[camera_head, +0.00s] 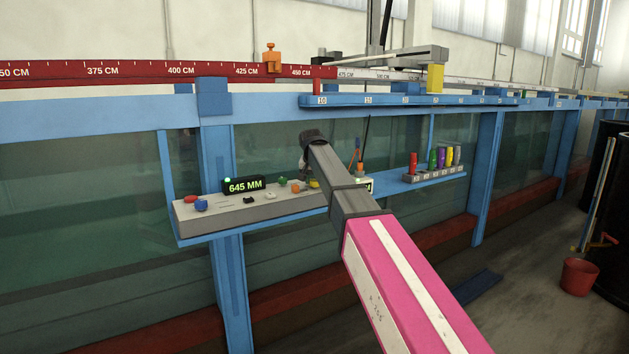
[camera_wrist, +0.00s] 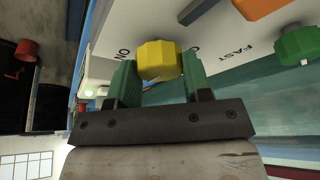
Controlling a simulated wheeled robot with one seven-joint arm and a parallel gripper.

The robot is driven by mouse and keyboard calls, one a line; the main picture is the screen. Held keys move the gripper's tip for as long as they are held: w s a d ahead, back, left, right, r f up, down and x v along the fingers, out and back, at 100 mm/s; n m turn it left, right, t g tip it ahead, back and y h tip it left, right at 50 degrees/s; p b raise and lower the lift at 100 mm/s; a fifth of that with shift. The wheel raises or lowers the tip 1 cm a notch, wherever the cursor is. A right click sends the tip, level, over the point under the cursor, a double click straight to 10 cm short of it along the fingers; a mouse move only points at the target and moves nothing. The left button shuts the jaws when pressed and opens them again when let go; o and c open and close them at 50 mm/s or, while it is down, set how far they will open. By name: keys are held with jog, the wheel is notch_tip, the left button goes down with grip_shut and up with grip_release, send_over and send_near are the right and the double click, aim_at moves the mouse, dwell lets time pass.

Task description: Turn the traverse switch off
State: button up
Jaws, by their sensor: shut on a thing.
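A yellow knob (camera_wrist: 157,55) stands on the pale panel in the wrist view, with the label ON to its left and a partly hidden label starting with O to its right. My gripper (camera_wrist: 160,77) is shut on this knob, one green finger on each side. A small light mark shows on the knob's near side; which label it points to I cannot tell. In the head view a bit of the yellow knob (camera_head: 315,184) shows beside my arm on the control box (camera_head: 240,214). My fingers are mostly hidden there by the arm.
A green knob (camera_wrist: 298,44) and an orange knob (camera_wrist: 258,6) sit right of the yellow one, by the label FAST. A 645 MM display (camera_head: 245,185) stands on the shelf. A rack of coloured pens (camera_head: 434,175) is further right.

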jog(key=n, duration=0.2)
jog(key=n+y, duration=0.1)
jog(key=n, duration=0.1)
jog(key=shift+d+y, duration=0.1)
jog(key=shift+y, duration=0.2)
jog(key=n+y, duration=0.1)
jog(key=n, duration=0.3)
jog(key=shift+n+g, duration=0.3)
jog(key=shift+g, duration=0.1)
jog(key=n+y, duration=0.1)
jog(key=n, duration=0.1)
jog(key=n+g, duration=0.1)
jog(key=n, duration=0.1)
jog(key=shift+w+d+n+y, duration=0.1)
jog(key=shift+w+n+y, duration=0.05)
jog(key=shift+n+y, duration=0.2)
jog(key=shift+n+g+y, duration=0.35)
jog(key=shift+n+g, duration=0.55)
jog(key=shift+n, duration=1.25)
jog(key=o, duration=0.9)
jog(key=shift+o, duration=0.2)
